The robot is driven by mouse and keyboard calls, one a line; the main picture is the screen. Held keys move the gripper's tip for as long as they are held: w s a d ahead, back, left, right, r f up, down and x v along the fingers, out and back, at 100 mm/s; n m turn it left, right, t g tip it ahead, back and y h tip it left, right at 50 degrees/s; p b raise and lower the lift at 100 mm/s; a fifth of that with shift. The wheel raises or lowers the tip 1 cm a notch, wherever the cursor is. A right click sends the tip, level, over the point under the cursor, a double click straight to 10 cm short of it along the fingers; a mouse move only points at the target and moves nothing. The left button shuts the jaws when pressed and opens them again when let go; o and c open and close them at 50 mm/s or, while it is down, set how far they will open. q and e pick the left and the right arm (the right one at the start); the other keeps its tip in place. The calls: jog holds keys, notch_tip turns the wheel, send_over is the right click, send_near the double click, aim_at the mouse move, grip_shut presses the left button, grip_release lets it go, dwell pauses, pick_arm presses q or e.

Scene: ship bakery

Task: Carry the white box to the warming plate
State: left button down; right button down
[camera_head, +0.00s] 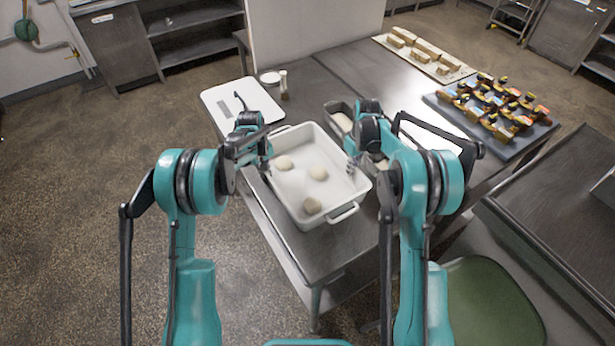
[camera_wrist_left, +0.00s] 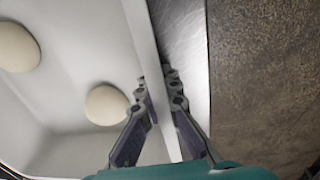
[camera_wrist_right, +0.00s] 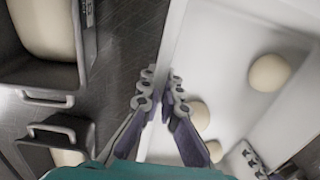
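The white box (camera_head: 292,200) is a deep rectangular tray with a handle at each end and three pale dough balls inside. It is on the metal table near its left edge; I cannot tell whether it is slightly lifted. My left gripper (camera_wrist_left: 157,82) has its fingers on both sides of the box's left rim, close against it. My right gripper (camera_wrist_right: 161,88) holds the opposite rim the same way, its fingertips partly hiding it. A flat white plate (camera_head: 222,98) with a dark strip, which looks like the warming plate, lies behind the box.
Loaf tins (camera_head: 342,121) with dough stand close right of the box. A dark tray of small packaged goods (camera_head: 536,137) and a pale board of loaves (camera_head: 453,72) are farther right. A small jar (camera_head: 283,82) stands by the white plate. A green stool seat (camera_head: 490,305) is front right.

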pick_arm(q)
jog(key=shift+r, duration=0.15)
pick_arm(e)
jog(key=shift+r, duration=0.2)
